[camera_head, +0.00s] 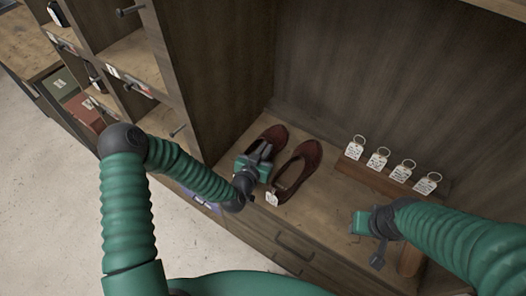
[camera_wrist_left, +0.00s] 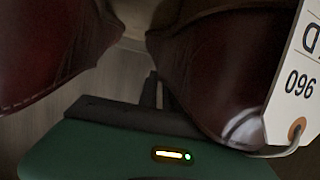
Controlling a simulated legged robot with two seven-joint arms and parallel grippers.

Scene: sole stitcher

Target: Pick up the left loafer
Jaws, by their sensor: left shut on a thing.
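A pair of dark red loafers stands side by side on the wooden shelf. The left loafer (camera_head: 273,136) is partly hidden at its heel end by my left gripper (camera_head: 262,153), which is shut on it. The right loafer (camera_head: 302,164) is beside it, with a white tag (camera_head: 272,199) at its heel. In the left wrist view the left loafer (camera_wrist_left: 50,50) fills the upper left and the tagged right loafer (camera_wrist_left: 218,65) the right. The fingertips' hold is mostly hidden there. My right gripper (camera_head: 377,240) is over the shelf front, right of the loafers; its jaws are unclear.
A wooden rack (camera_head: 375,184) with several tagged key rings stands behind, right of the loafers. A tall panel (camera_head: 215,75) rises to the left. Cubbies with boxes (camera_head: 84,111) are at far left. Bare shelf lies between the right loafer and my right gripper.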

